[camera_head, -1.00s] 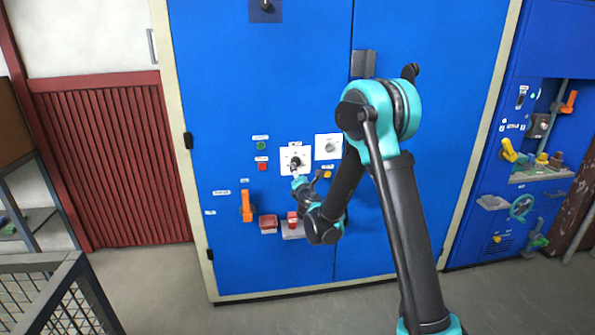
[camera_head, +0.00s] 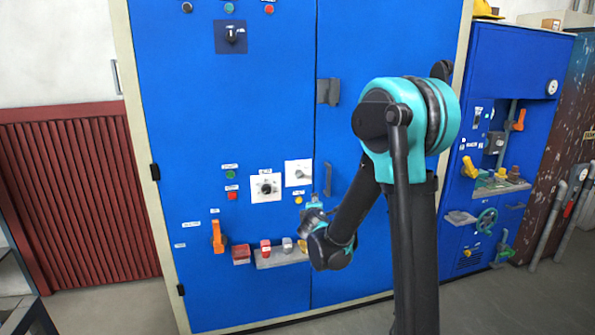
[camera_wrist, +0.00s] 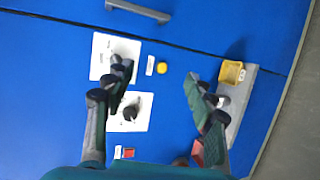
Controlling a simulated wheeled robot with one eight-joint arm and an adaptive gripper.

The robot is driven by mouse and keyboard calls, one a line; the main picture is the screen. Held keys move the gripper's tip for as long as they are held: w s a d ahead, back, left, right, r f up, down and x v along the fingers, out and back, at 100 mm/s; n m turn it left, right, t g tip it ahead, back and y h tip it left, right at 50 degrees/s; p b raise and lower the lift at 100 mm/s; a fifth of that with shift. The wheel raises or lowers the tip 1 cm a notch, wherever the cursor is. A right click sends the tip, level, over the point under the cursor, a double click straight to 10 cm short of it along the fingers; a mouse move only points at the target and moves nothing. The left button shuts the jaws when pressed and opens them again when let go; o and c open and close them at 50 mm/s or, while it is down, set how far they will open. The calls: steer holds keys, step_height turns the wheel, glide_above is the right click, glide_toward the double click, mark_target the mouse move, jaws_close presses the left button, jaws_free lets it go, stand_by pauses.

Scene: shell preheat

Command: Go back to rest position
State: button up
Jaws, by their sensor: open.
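My arm reaches toward a tall blue cabinet (camera_head: 235,130) in the head view. My gripper (camera_wrist: 160,95) is open and empty in the wrist view, its two fingers apart with blue panel between them. In the head view its end is small and partly hidden by the wrist.
An orange handle (camera_head: 218,238) and a small ledge with red and grey blocks (camera_head: 281,256) are low on the cabinet. A dark door handle (camera_head: 328,180) is near the wrist. A second blue panel with valves (camera_head: 487,222) stands right. A red slatted panel (camera_head: 80,200) is left.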

steer(key=s+d+f+m+g+h, duration=0.2)
steer(key=s+d+f+m+g, duration=0.15)
steer(key=s+d+m, duration=0.55)
steer(key=s+d+f+m+g+y, duration=0.1)
steer(key=s+f+m+g, duration=0.1)
steer(key=s, duration=0.6)
steer(key=s+d+f+m+g+y, duration=0.1)
steer(key=s+d+f+m+g, duration=0.1)
steer(key=s, duration=0.7)
steer(key=s+d+f+m+g+y, duration=0.1)
steer(key=s+f+m+g, duration=0.2)
steer(key=s, duration=0.6)
steer(key=shift+s+d+f+m, duration=0.2)
steer(key=shift+d+f+m, duration=0.1)
steer(key=shift+f+m, duration=0.6)
steer(key=shift+r, duration=0.15)
